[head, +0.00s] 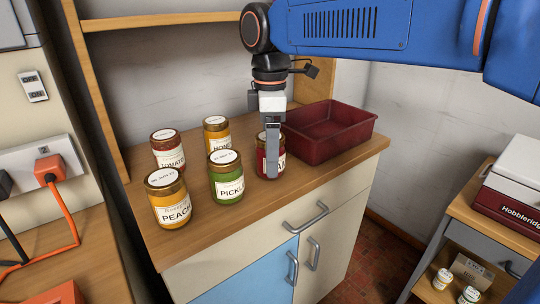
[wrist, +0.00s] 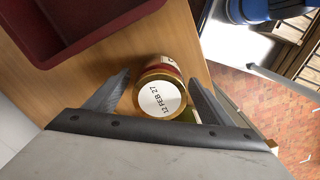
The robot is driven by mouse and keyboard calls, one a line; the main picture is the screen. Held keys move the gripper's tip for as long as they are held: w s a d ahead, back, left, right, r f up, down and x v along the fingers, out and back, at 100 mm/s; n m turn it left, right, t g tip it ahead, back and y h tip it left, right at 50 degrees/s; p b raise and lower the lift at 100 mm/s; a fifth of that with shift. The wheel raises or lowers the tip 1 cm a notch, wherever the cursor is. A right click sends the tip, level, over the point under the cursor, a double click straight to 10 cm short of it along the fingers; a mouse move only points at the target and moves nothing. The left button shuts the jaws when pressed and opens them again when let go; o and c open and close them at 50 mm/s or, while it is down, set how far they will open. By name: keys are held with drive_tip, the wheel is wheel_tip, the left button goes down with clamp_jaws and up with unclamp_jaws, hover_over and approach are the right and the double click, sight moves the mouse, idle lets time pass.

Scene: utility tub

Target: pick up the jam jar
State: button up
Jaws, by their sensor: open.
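The jam jar (head: 262,160) stands on the wooden counter, with a dark red body and a label ending in "AM" partly hidden by my gripper. In the wrist view the jam jar (wrist: 160,97) shows its gold lid with a white date label. My gripper (head: 271,165) points down at the jar from above. In the wrist view my gripper (wrist: 160,92) is open, with one finger on each side of the jar. I cannot tell whether either finger touches it.
A dark red tub (head: 335,147) stands right behind the jar. To the left are the pickle jar (head: 228,185), peach jar (head: 170,212), honey jar (head: 216,132) and tomato jar (head: 168,157). The counter's front edge is close to the jam jar.

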drive_tip(key=shift+f, duration=0.75)
drive_tip(key=shift+c, duration=0.5)
drive_tip(key=c, duration=1.4)
drive_tip(key=shift+o, duration=0.2)
drive_tip(key=shift+r, duration=0.15)
